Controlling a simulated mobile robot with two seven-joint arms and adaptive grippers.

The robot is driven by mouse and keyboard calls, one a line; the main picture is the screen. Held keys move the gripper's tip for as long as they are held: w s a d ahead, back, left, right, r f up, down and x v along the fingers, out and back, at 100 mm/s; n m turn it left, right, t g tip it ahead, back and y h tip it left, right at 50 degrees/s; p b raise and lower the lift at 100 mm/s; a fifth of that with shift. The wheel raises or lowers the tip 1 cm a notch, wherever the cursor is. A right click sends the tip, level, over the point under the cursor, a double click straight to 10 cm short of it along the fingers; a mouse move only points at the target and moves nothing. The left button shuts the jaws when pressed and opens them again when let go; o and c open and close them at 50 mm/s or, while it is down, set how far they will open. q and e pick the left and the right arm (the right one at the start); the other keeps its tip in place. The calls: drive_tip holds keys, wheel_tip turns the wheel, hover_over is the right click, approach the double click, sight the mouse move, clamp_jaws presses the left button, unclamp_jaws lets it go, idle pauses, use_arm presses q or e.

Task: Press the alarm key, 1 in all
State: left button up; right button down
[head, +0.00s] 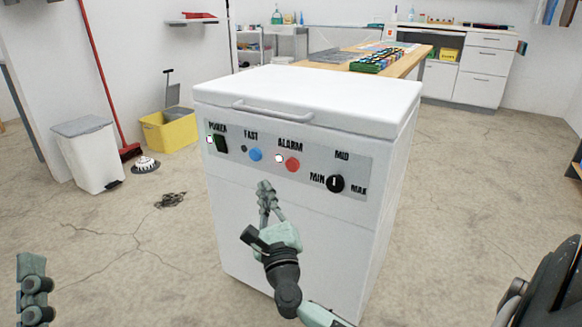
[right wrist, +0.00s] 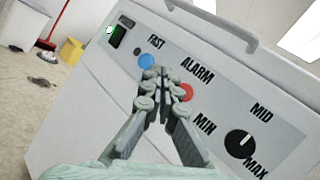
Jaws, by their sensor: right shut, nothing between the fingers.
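The white chest appliance (head: 300,235) stands on the floor with a grey control panel (head: 322,170) on its front. The red alarm key (head: 292,165) sits under the word ALARM, with a lit white lamp (head: 279,158) to its left. In the right wrist view the red alarm key (right wrist: 183,92) is partly covered by my fingers. My right gripper (head: 265,190) is shut and empty, in front of the panel and low and left of the key in the head view. Whether it touches the panel I cannot tell. My left gripper (head: 32,290) shows only partly at the lower left edge.
The blue FAST key (head: 255,155), the power switch (head: 220,144) and the black dial (head: 335,184) share the panel. The lid handle (head: 272,111) juts out above. A white bin (head: 90,155) and a yellow bucket (head: 170,130) stand to the left.

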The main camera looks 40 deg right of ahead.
sight(286, 162)
use_arm(q)
drive_tip(key=shift+s+a+r+t+b, duration=0.3)
drive_tip(key=shift+s+r+t, duration=0.1)
drive_tip(key=shift+r+t, duration=0.1)
drive_tip(key=shift+s+a+r+t+b, duration=0.25)
drive_tip(key=shift+s+r+t, duration=0.15)
drive_tip(key=shift+t, duration=0.1)
use_arm(e)
drive_tip(key=shift+w+d, duration=0.55)
drive_tip(key=shift+d, duration=0.75)
drive_tip(key=shift+w+d, duration=0.5)
drive_tip(key=shift+d, duration=0.75)
drive_tip(key=shift+w+d, duration=0.55)
drive_tip(key=shift+d, duration=0.75)
drive_tip(key=shift+d, duration=0.1)
drive_tip(key=shift+w+d, duration=0.2)
drive_tip(key=shift+d, duration=0.1)
use_arm(q)
drive_tip(key=shift+f, duration=0.1)
use_arm(e)
drive_tip(key=shift+w+d, duration=0.15)
drive_tip(key=shift+d, duration=0.25)
use_arm(q)
drive_tip(key=shift+r, duration=0.25)
use_arm(e)
drive_tip(key=shift+s+a, duration=0.35)
drive_tip(key=shift+a, duration=0.45)
